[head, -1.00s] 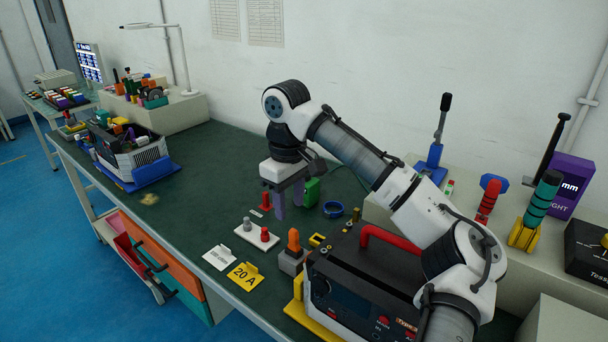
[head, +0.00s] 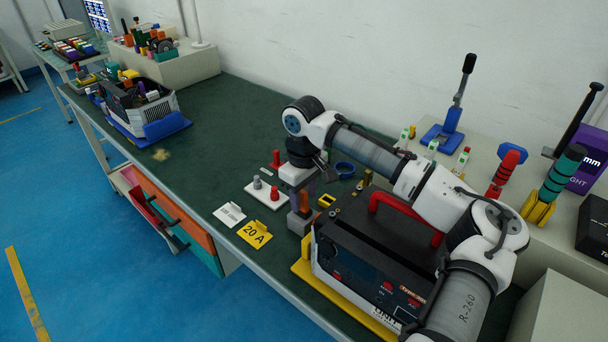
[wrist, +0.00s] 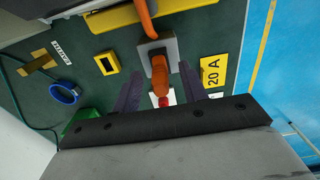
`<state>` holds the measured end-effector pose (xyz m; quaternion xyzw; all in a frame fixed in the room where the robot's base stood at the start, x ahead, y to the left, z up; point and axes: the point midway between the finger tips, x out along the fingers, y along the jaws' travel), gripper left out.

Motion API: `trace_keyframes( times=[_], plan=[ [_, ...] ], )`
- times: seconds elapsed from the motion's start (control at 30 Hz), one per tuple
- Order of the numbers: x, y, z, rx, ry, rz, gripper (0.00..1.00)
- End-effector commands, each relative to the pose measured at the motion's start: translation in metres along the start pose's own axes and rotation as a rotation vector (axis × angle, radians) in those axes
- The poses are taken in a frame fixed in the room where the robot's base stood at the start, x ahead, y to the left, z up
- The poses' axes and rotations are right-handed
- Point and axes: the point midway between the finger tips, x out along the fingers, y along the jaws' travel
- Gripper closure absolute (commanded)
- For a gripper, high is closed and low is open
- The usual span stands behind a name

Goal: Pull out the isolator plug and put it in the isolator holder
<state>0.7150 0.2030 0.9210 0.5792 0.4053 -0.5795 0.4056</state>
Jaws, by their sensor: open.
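An orange plug (head: 305,203), which looks like the isolator plug, stands upright in a grey block (head: 299,222) beside the black tester. My gripper (head: 303,196) is above it, pointing down, its fingers partly hiding the plug. In the wrist view my open gripper (wrist: 160,71) has one purple finger on each side of the orange plug (wrist: 159,76). The fingers look apart from it; their height against it is hard to tell. I cannot say for sure which thing is the isolator holder; a small yellow frame (wrist: 107,62) lies nearby.
The black tester (head: 350,262) with a red handle (head: 408,212) stands close at the right. A white plate (head: 263,197) with a grey and a red peg, and a yellow 20 A card (head: 255,234), lie left. A blue ring (head: 345,169) lies behind. The bench's middle is clear.

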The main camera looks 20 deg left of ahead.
Motion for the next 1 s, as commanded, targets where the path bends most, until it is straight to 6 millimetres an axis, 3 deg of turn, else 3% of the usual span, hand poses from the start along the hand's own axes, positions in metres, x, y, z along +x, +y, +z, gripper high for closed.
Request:
trace_keyframes(
  times=[0.2,0.5,0.83,0.87,0.9,1.0],
  plan=[
    [0.017,0.0,0.0,0.0,0.0,-0.001,0.57],
    [0.02,0.0,0.0,0.0,0.001,0.0,0.57],
    [0.02,0.0,0.0,0.0,0.001,0.0,0.99],
    [0.02,0.0,0.0,0.0,0.0,0.0,1.0],
    [0.02,0.0,0.0,0.0,0.001,0.0,0.85],
    [0.02,0.0,0.0,0.0,0.0,0.0,0.98]
  ],
)
